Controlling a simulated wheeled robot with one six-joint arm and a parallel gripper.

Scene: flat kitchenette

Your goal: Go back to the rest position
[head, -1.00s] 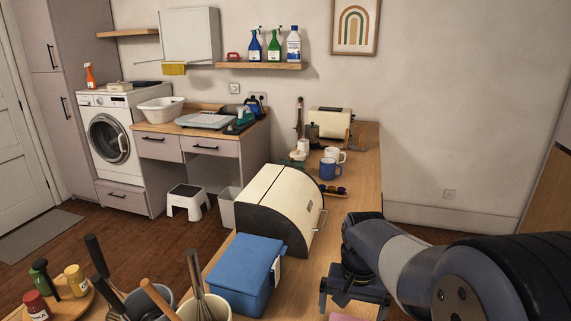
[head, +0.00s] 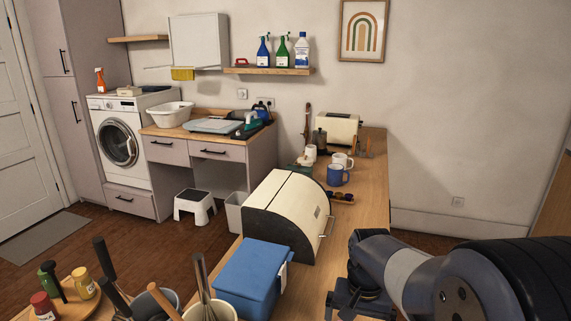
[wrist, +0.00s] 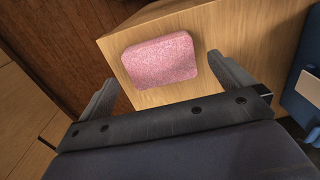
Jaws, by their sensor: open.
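My gripper (wrist: 165,85) shows in the wrist view with its two fingers spread wide apart and nothing held between them. A pink sponge-like block (wrist: 160,60) lies on the wooden counter (wrist: 215,22) beyond the fingers, close to the counter's edge. In the head view my gripper (head: 355,300) hangs at the lower right over the counter, to the right of the blue box; its fingertips are not clearly seen there.
A blue lidded box (head: 250,275) and a cream bread box (head: 287,215) stand left of my gripper. Utensil pots (head: 208,308) stand at the bottom. Mugs (head: 336,175) and a toaster (head: 337,128) are farther back. Open floor lies right of the counter.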

